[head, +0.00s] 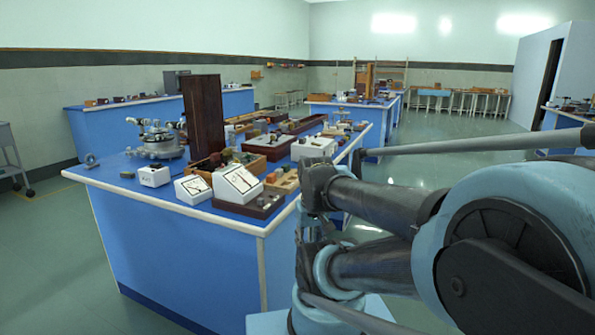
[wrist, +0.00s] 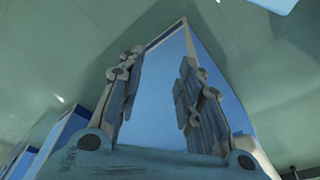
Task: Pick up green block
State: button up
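I cannot make out a green block for certain.
Two white dial meters (head: 238,184) stand by the bench's front edge. A round metal instrument (head: 158,142), a white box (head: 154,176) and a tall dark brown panel (head: 203,115) stand on the left half. Clear floor (head: 50,250) lies left; more benches stand behind.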

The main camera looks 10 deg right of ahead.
jog(key=shift+w, duration=0.1)
jog(key=shift+o, duration=0.6)
jog(key=shift+r, duration=0.1)
jog(key=w+d+r+m+y, duration=0.1)
jog(key=w+r+m, duration=0.8)
jog(key=w+r, duration=0.3)
jog(key=w+d+r+m+y, duration=0.2)
jog(key=w+r+m, duration=0.75)
jog(key=w, duration=0.55)
jog(key=m, duration=0.7)
send_over(286, 165)
jog(key=s+d, duration=0.2)
jog(key=shift+y, duration=0.3)
jog(key=f, duration=0.6)
jog(key=shift+w+f, duration=0.25)
jog(key=shift+f, duration=0.05)
jog(key=shift+w+x, duration=0.15)
jog(key=shift+x, duration=1.2)
jog(key=shift+w+x, duration=0.1)
jog(key=shift+x, duration=1.2)
jog(key=c, duration=0.7)
